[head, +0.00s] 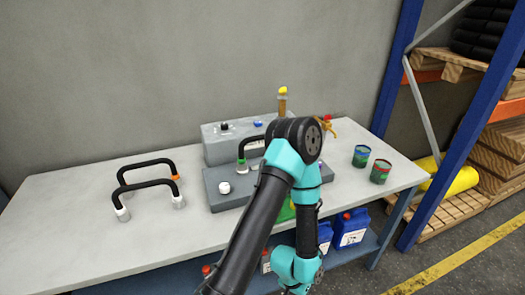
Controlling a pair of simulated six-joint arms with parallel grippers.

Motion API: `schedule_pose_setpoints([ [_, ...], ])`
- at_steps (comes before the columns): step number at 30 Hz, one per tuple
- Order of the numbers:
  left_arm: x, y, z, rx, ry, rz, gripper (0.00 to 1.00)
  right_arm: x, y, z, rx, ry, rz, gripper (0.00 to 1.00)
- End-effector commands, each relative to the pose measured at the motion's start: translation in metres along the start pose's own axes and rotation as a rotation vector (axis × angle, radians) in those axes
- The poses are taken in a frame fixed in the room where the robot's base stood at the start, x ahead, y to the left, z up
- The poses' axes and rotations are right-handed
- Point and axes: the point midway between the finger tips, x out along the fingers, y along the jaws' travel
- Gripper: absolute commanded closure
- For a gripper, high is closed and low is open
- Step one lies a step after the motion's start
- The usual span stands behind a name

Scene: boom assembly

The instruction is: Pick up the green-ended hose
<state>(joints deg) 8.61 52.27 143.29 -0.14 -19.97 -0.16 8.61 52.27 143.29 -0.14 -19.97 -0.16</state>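The green-ended hose (244,148) is a black bent hose with a green collar and a metal tip at its left end. That end stands on the grey stepped block (221,197), and the hose's right part is hidden behind my arm. One teal and black arm of mine rises from the bottom middle and bends in front of the block. No gripper fingers show, so I cannot tell whether anything holds the hose. An orange-ended hose (146,162) and a white-ended hose (150,184) stand upright on the table to the left.
The grey table (75,225) is clear at its left. A yellow-topped post (282,100) and a brass tap (327,124) are at the back. Blue canisters (350,229) sit below; a blue rack (455,140) stands right.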

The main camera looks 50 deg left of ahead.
Motion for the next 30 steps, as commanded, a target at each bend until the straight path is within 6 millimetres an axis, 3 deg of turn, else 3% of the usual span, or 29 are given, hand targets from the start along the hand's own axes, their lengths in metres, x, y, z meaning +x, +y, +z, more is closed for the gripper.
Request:
schedule_pose_setpoints([
  [4, 0.000, 0.000, 0.000, 0.000, 0.000, 0.000, 0.99, 0.000, 0.000, 0.000, 0.000, 0.000, 0.000, 0.57],
  [21, 0.000, 0.000, 0.000, 0.000, 0.000, 0.000, 0.46, 0.000, 0.000, 0.000, 0.000, 0.000, 0.000, 0.57],
  [27, 0.000, 0.000, -0.001, 0.000, 0.001, 0.000, 0.46, 0.000, 0.000, 0.000, 0.000, 0.000, 0.000, 0.57],
  [30, -0.002, 0.001, -0.011, 0.005, 0.014, 0.001, 0.46, 0.000, 0.000, 0.000, 0.000, 0.000, 0.000, 0.57],
])
